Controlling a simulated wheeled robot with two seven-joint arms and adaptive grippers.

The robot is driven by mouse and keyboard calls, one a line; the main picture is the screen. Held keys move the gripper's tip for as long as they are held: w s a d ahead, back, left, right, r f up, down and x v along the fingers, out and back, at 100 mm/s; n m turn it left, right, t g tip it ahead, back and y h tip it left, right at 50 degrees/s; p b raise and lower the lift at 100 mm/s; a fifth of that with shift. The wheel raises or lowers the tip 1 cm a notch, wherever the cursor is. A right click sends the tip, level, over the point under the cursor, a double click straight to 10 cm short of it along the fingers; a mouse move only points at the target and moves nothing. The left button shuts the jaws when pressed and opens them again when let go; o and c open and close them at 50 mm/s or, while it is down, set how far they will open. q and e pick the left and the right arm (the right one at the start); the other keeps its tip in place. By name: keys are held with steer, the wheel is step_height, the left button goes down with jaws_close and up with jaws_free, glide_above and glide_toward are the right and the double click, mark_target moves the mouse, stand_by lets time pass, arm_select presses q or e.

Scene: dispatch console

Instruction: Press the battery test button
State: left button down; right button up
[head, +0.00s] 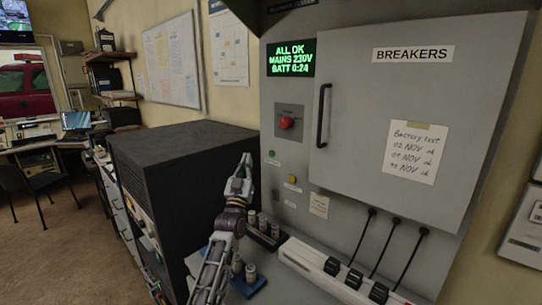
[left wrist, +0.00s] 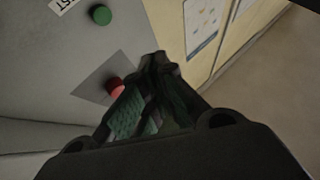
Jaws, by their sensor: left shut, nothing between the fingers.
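The grey power cabinet has a small green button (head: 271,153) with a small label just below it. In the left wrist view this green button (left wrist: 101,14) is at the top, beside a label whose visible letters end in "ST". A red knob (head: 286,122) on a dark square plate is above it; the knob also shows in the left wrist view (left wrist: 115,86). My left gripper (head: 246,160) is shut and empty, pointing up, left of the green button and apart from it in the head view. The exact gap in depth is unclear. My right gripper is out of view.
A yellow button (head: 292,179) is below the green one. A green-lit display (head: 290,57) reads "ALL OK". The breaker door (head: 420,110) is closed. A white power strip (head: 325,268) with black plugs lies below. A black rack (head: 180,150) stands at left.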

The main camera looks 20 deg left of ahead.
mark_target(272, 154)
arm_select(q)
steer(key=shift+w, duration=0.1)
steer(key=w+d+b, duration=0.2)
steer(key=w+d, duration=0.1)
steer(key=w, duration=0.5)
steer(key=shift+b, duration=0.3)
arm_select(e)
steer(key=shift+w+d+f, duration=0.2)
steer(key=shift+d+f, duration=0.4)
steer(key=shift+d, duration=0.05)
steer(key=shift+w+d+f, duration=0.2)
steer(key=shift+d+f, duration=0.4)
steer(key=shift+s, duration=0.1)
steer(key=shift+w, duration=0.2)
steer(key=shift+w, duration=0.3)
arm_select(q)
steer(key=shift+w+d, duration=0.1)
steer(key=shift+w, duration=0.35)
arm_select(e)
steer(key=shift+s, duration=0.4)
